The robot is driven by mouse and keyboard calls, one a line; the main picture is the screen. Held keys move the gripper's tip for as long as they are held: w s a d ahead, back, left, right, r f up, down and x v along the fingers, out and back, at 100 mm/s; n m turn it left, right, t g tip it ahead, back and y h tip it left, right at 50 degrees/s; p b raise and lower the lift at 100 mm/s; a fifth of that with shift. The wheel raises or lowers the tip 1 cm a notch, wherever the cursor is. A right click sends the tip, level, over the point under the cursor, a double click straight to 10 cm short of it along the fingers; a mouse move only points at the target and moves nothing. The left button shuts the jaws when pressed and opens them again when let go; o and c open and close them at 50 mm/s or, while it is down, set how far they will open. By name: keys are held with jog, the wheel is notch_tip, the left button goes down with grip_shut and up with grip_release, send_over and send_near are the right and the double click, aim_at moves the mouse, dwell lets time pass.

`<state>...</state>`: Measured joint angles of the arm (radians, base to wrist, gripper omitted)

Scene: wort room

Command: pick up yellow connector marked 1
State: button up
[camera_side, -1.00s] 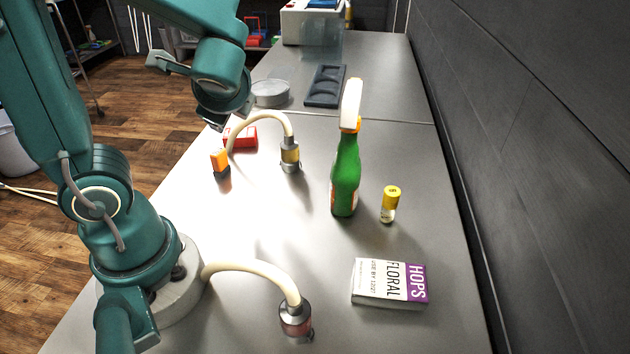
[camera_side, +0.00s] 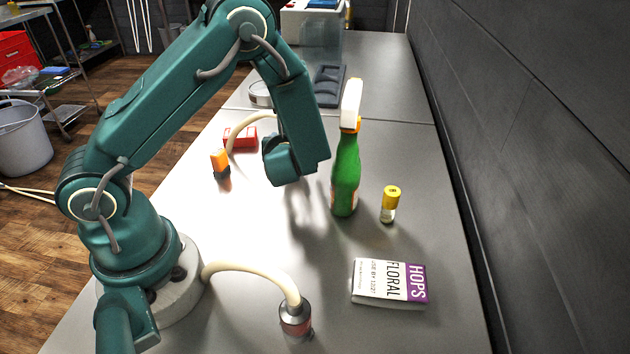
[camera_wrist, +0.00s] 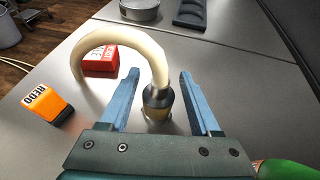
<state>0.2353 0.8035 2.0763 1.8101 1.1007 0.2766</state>
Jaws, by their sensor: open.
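The hose connector (camera_wrist: 157,101) shows in the wrist view as a metal cylinder with a dull yellowish band, standing upright at the end of a cream hose (camera_wrist: 122,38). I cannot read a 1 on it. My gripper (camera_wrist: 160,74) is open, its two blue jaws apart, with the connector appearing between them in the picture. I cannot tell whether the jaws reach down beside it; nothing is held. In the side view my arm hides this connector and most of the gripper. A second connector (camera_side: 295,318), with a reddish band, ends the hose at the front.
A green spray bottle (camera_side: 345,175) stands close right of my wrist. A yellow-capped vial (camera_side: 390,205) and a hops box (camera_side: 388,283) are farther right. An orange-topped block (camera_side: 220,163) and a red box (camera_side: 241,138) lie left.

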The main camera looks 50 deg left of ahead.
jog(key=shift+x, duration=1.3)
jog(key=shift+s, duration=0.1)
grip_shut()
